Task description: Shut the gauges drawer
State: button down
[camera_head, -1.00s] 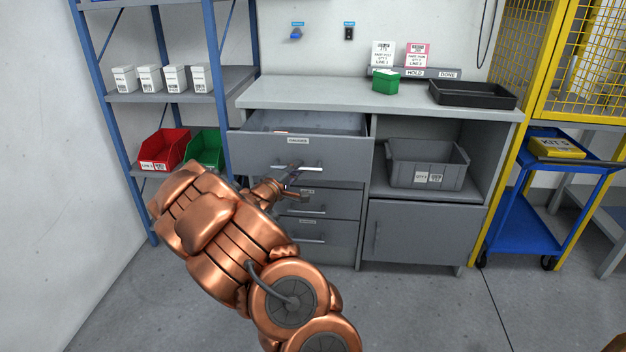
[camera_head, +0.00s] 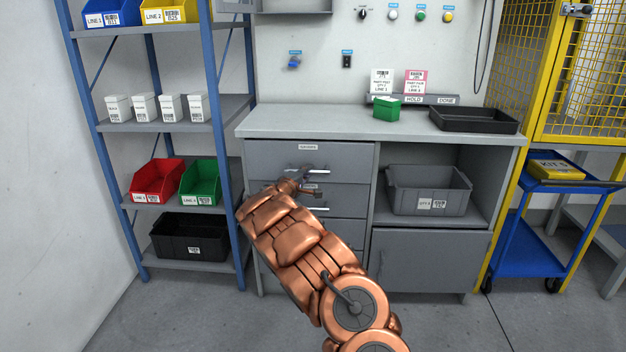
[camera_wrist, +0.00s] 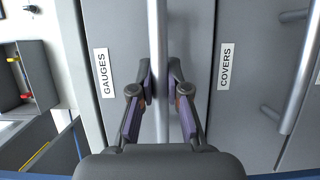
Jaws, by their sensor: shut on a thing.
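The gauges drawer (camera_head: 270,158) is the top drawer of the grey cabinet under the worktop. Its front sits flush with the cabinet in the head view. The wrist view shows its front with the GAUGES label (camera_wrist: 104,72) and its bar handle (camera_wrist: 158,70). My gripper (camera_wrist: 160,90) is shut on the gauges drawer handle, with one purple-padded finger on each side of the bar. In the head view my gripper (camera_head: 298,184) is at the drawer front, and my copper arm partly hides the drawers below.
The covers drawer (camera_wrist: 227,110) is below, with its own bar handle (camera_wrist: 300,70). A blue shelf rack (camera_head: 225,100) stands close on the left. The worktop (camera_head: 330,121) holds a green bin (camera_head: 387,108) and a black tray (camera_head: 473,120). A blue cart (camera_head: 530,250) stands at the right.

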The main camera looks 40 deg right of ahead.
jog(key=shift+w+d, duration=0.65)
jog(key=shift+w, duration=0.1)
jog(key=shift+r, duration=0.1)
jog(key=c, duration=1.1)
grip_release()
jog(key=shift+d, duration=0.1)
jog(key=shift+c, duration=0.2)
jog(key=v, duration=1.2)
